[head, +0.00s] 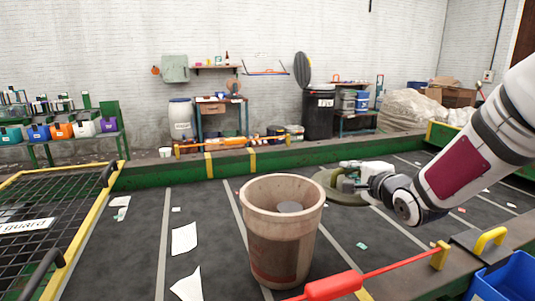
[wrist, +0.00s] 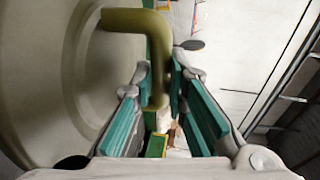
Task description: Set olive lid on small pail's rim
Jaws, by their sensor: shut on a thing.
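The small pail (head: 265,238), a worn pinkish-beige tub, stands upright and open on the belt, with a grey round thing (head: 290,207) visible inside. The olive lid (head: 345,198) is a round disc behind and to the right of the pail, apart from its rim. I cannot tell whether it touches the belt. My gripper (head: 347,185) is at the lid, shut on its handle. In the wrist view the lid (wrist: 40,75) fills the left side, and its bent olive handle (wrist: 135,20) runs between the teal finger pads (wrist: 160,95).
Paper scraps (head: 184,238) lie on the dark belt (head: 140,260). A red bar with a grip (head: 333,286) crosses in front of the pail. A blue bin (head: 505,280) stands at the front right, and a mesh guard (head: 50,220) at the left. A green side wall (head: 150,173) runs behind.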

